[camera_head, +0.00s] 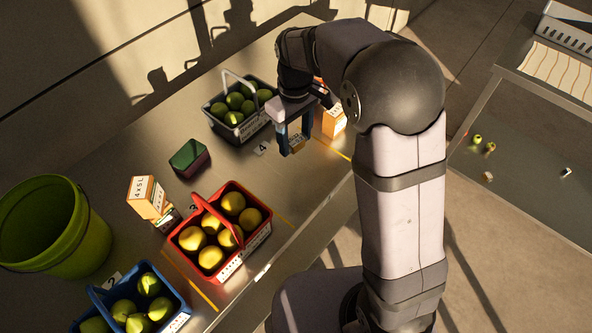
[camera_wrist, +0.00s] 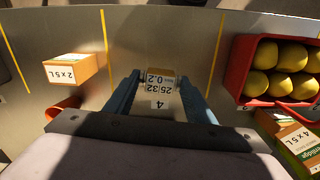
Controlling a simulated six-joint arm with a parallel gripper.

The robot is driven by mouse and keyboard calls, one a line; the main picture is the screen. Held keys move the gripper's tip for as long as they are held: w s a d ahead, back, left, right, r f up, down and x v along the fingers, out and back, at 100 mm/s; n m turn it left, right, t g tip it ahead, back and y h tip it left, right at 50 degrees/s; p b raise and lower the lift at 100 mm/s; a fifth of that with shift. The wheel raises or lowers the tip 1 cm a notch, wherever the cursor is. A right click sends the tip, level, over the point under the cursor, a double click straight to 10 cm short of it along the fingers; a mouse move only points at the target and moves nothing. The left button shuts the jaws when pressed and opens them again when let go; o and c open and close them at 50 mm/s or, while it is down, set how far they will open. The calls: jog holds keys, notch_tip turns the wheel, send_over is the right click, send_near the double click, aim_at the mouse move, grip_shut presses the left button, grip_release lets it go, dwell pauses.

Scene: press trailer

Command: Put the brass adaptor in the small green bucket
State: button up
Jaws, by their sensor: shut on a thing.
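My gripper (camera_head: 296,145) is shut on a small tan, brass-coloured piece (camera_head: 298,140) near the back right of the metal counter. In the wrist view the piece (camera_wrist: 161,73) sits between the blue fingers, with a white label reading 25/32 and 0.2. No other thing in view looks like a brass adaptor; its shape is partly hidden by the fingers. A lime-green bucket (camera_head: 88,235) with a wire handle stands upright at the far left of the counter, well away from my gripper. Its visible inside looks empty.
A black-green fruit basket (camera_head: 214,112) is just left of my gripper. A red basket (camera_head: 187,240) of yellow fruit, a blue basket (camera_head: 177,297), a dark green-topped tub (camera_head: 190,158) and a 4x5L carton (camera_head: 146,197) lie towards the bucket. An orange carton (camera_wrist: 72,71) stands nearby.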

aim_at(296, 172)
jog(key=shift+s+d+n, duration=0.1)
jog(key=shift+s+n, duration=0.2)
jog(key=shift+n, duration=0.4)
jog(key=shift+f+p, duration=1.35)
jog(key=shift+f, duration=3.65)
jog(key=shift+f, duration=0.2)
jog(key=o, duration=1.2)
jog(key=shift+r, duration=0.1)
notch_tip(296, 172, up, 12)
jog(key=b, duration=0.3)
jog(key=shift+r, duration=0.1)
